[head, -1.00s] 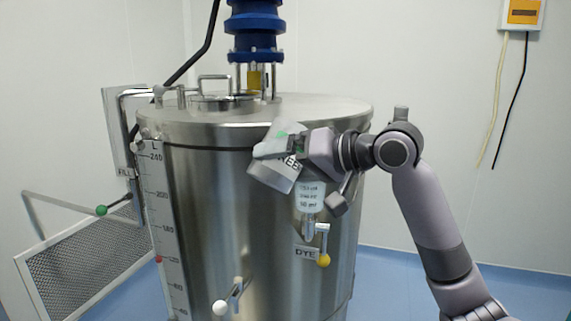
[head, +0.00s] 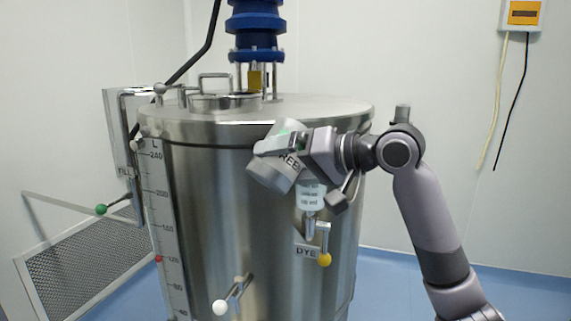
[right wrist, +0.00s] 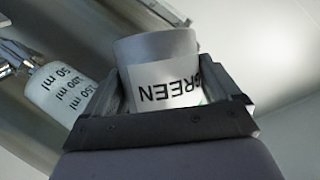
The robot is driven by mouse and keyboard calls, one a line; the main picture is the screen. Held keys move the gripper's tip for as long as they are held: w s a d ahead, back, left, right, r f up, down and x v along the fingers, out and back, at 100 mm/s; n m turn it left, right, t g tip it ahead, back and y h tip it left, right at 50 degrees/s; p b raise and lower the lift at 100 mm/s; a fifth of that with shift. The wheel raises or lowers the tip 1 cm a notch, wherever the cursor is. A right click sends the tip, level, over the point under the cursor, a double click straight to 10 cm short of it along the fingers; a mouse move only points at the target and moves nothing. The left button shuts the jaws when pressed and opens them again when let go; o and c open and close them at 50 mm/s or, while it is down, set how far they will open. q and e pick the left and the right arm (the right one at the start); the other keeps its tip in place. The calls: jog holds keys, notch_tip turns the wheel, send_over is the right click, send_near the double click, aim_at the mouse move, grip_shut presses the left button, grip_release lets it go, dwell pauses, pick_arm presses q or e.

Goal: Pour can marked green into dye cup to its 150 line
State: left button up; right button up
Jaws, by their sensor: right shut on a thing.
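My right gripper (head: 300,143) is shut on the grey can with the white label reading GREEN (head: 272,174), in front of the steel tank near its top. The can is tilted in the head view, its lower end toward the lower left. In the right wrist view the can (right wrist: 155,50) sits between both fingers, its label upside down. The dye cup (head: 311,196) is a whitish graduated cup on the tank's front, just below and right of the can. Its 50, 100 and 150 ml marks show in the right wrist view (right wrist: 62,92); its liquid level cannot be told. My left gripper is out of view.
The steel tank (head: 200,220) fills the middle, with a level scale (head: 166,230) at its left. A yellow-knobbed DYE valve (head: 324,259) hangs under the cup. A white-knobbed lever (head: 221,307) sticks out lower down. A green-knobbed FILL lever (head: 102,209) is at left.

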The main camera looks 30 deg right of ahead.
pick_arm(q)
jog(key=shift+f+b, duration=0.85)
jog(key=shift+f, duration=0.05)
pick_arm(e)
jog(key=shift+a+f+m+y, duration=0.1)
jog(key=shift+f+m+y, duration=0.2)
jog(key=shift+m+y, duration=0.15)
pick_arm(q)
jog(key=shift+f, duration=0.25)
pick_arm(e)
jog(key=shift+r+m+t+y, duration=0.35)
jog(key=shift+r+m, duration=0.55)
jog(key=shift+m, duration=0.25)
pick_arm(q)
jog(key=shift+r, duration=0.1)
pick_arm(e)
jog(key=shift+f, duration=0.1)
